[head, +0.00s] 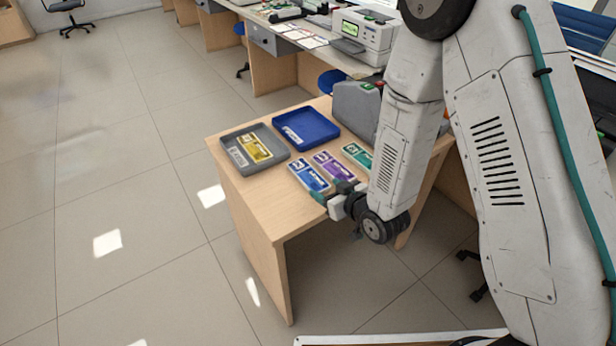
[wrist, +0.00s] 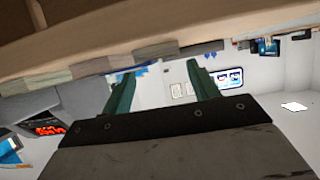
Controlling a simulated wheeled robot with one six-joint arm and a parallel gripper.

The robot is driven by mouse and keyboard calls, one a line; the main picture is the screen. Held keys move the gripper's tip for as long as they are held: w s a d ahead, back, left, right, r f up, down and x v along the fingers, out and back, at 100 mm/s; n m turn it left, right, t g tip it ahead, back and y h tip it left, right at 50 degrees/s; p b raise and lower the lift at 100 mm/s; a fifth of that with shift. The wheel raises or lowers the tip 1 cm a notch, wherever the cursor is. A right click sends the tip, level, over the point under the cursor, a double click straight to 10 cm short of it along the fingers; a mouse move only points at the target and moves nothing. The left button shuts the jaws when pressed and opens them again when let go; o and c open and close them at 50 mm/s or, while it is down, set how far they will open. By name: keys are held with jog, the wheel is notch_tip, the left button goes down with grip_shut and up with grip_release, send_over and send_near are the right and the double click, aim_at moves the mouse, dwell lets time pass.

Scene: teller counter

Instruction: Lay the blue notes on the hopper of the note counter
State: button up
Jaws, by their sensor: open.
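The blue notes (head: 309,176) lie flat on the wooden counter, leftmost in a row of note bundles. My gripper (head: 332,191) is low over the counter's near edge, just right of the blue notes' near end; I cannot tell whether it touches them. In the wrist view my gripper's two green fingers (wrist: 162,82) stand apart with nothing held between them. The grey note counter (head: 355,107) stands at the counter's back right, partly behind my arm; its hopper cannot be made out. In the wrist view a grey machine shows a red display (wrist: 48,130).
Purple notes (head: 333,166) and green notes (head: 358,155) lie right of the blue ones. A grey tray (head: 231,165) holds yellow notes (head: 254,148). A blue tray (head: 318,118) stands behind. Bare counter (head: 262,200) lies at the front left.

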aim_at(309, 176)
jog(key=x, duration=0.5)
jog(key=r+x, duration=0.1)
jog(key=x, duration=0.1)
jog(key=shift+w+a+f, duration=0.2)
jog(key=shift+w+a, duration=0.1)
jog(key=shift+w, duration=0.15)
jog(key=shift+c, duration=0.3)
jog(key=c, duration=0.6)
jog(key=shift+r, duration=0.15)
jog(key=shift+c, duration=0.2)
